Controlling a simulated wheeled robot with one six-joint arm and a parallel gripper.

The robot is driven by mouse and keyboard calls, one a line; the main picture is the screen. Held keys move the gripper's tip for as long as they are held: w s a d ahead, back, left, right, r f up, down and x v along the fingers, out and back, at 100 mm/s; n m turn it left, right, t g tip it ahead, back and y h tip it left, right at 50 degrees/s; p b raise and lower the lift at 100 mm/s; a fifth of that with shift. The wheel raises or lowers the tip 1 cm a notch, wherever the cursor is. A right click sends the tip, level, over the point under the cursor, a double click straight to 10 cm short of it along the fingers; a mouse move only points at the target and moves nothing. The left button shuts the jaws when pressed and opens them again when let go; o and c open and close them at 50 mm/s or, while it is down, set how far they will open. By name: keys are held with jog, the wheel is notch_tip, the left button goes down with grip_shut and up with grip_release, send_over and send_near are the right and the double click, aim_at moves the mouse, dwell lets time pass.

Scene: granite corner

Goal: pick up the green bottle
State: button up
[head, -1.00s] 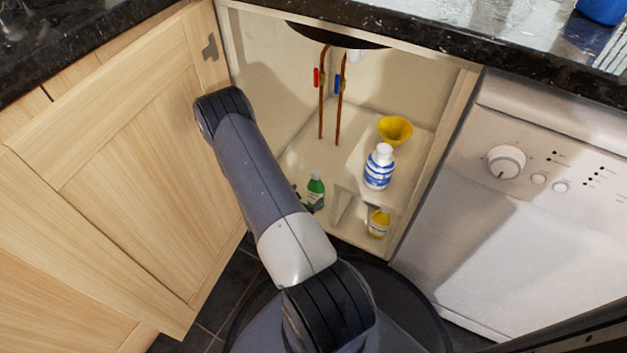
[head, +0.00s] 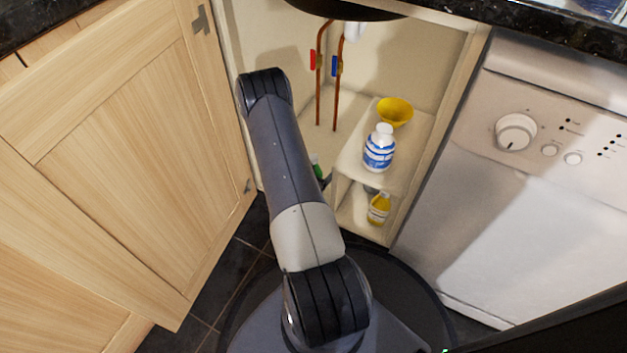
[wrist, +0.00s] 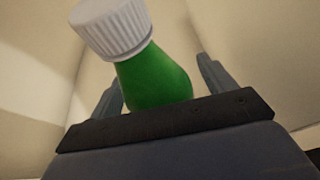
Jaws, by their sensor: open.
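The green bottle (wrist: 155,80) with a white ribbed cap stands out large in the wrist view. It shows between the two fingers of my gripper (wrist: 160,82), which is open, with a finger on either side. I cannot tell whether either finger touches it. The lower part of the bottle is hidden behind the gripper body. In the head view only a small part of the green bottle (head: 316,167) shows, past the right edge of my arm. My gripper is mostly hidden behind my arm there.
A raised shelf (head: 352,160) to the right holds a white and blue bottle (head: 379,150) and a yellow funnel (head: 395,111). A yellow bottle (head: 379,208) stands beneath it. Copper pipes (head: 337,100) rise behind. An open cabinet door (head: 130,150) is at left, a white appliance (head: 540,220) at right.

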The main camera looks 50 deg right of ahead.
jog(key=shift+r, duration=0.1)
jog(key=c, duration=1.4)
